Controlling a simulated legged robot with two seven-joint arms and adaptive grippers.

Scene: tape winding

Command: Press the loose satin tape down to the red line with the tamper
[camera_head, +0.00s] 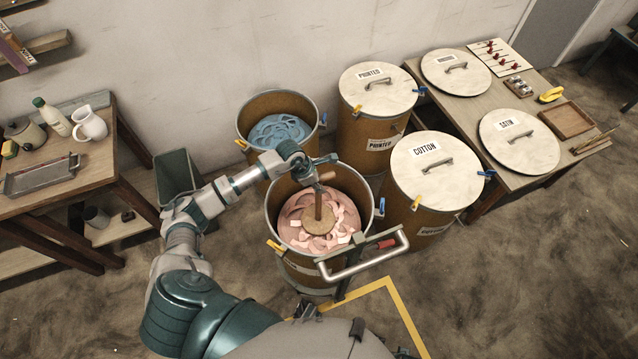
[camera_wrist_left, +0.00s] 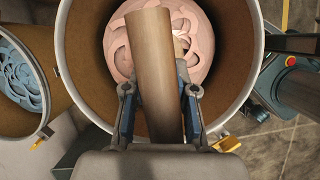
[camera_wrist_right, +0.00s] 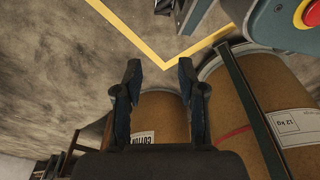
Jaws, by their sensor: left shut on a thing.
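The pink satin tape (camera_head: 290,219) lies in loose curls in an open brown drum (camera_head: 298,262) in the middle of the head view. My left gripper (camera_head: 319,181) is shut on the tamper's wooden handle (camera_head: 318,207) above the drum. The handle looks nearly upright. The tamper's round foot (camera_head: 320,221) is over the tape, and I cannot tell whether it presses on it. The handle (camera_wrist_left: 151,55) covers much of the tape (camera_wrist_left: 196,42) in the left wrist view. A red line (camera_wrist_right: 234,133) shows on a drum's outside. My right gripper (camera_wrist_right: 160,72) is open and empty.
A metal handle bar (camera_head: 368,263) stands at the drum's near right. An open drum of blue tape (camera_head: 276,131) is behind. Lidded drums, PRINTED (camera_head: 378,88) and COTTON (camera_head: 437,175), stand to the right. The satin lid (camera_head: 520,140) lies on the right table.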

